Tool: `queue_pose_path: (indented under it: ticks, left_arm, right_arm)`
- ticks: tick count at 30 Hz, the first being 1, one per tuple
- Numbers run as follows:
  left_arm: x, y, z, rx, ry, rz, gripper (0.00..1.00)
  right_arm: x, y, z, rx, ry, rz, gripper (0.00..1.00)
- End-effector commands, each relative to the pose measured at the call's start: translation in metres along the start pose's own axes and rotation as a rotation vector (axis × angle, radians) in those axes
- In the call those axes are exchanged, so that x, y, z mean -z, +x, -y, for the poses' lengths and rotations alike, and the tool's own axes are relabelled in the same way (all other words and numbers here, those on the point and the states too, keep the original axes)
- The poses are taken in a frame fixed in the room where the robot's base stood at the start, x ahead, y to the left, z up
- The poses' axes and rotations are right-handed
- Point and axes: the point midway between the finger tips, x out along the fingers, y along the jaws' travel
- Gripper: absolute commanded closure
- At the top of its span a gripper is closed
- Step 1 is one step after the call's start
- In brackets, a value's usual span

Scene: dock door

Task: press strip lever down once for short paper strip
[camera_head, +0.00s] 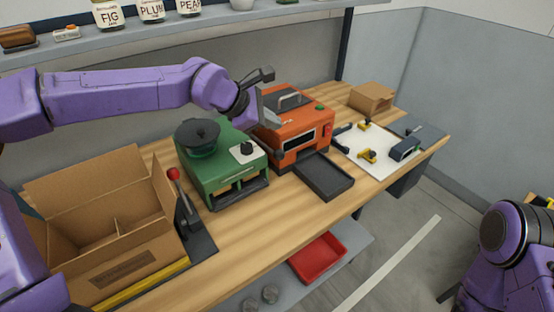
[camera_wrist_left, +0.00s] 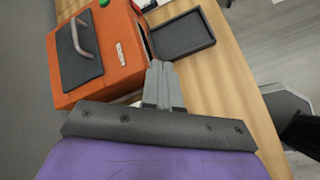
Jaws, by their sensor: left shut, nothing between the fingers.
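A lever with a red knob (camera_head: 173,174) stands upright on a dark base beside the cardboard box, at the bench's front left. It is the only clear lever with a knob; I cannot tell for certain that it is the strip lever. No paper strip is clearly visible. My left gripper (camera_head: 276,121) is over the left part of the orange machine (camera_head: 284,138), to the right of the green machine (camera_head: 225,175). In the left wrist view its grey fingers (camera_wrist_left: 160,66) are together and empty, near the orange machine's edge. My right gripper is out of view.
An open cardboard box (camera_head: 110,262) fills the bench's left end. A black tray (camera_head: 325,178) lies before the orange machine. A white board (camera_head: 375,150) with fixtures and a small carton (camera_head: 371,97) stand further right. A red bin (camera_head: 318,259) is below.

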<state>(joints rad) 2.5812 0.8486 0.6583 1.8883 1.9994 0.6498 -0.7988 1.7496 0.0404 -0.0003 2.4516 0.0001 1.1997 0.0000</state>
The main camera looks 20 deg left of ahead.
Motion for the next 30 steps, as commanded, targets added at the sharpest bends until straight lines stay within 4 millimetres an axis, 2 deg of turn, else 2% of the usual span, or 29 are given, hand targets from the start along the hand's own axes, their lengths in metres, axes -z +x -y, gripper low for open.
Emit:
queue_pose_path:
  ticks: [1, 5, 9, 30]
  left_arm:
    - [0.012, 0.018, 0.005, 0.006, -0.004, -0.006, 1.00]
    - [0.022, 0.030, 0.014, 0.005, -0.007, -0.006, 1.00]
    - [0.029, 0.038, 0.023, 0.006, -0.007, -0.007, 1.00]
    - [0.030, 0.041, 0.023, 0.005, -0.009, -0.007, 1.00]
  right_arm:
    - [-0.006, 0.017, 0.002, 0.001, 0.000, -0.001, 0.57]
    - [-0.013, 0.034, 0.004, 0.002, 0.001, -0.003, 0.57]
    - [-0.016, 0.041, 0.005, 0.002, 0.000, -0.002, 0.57]
    - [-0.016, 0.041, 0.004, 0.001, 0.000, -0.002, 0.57]
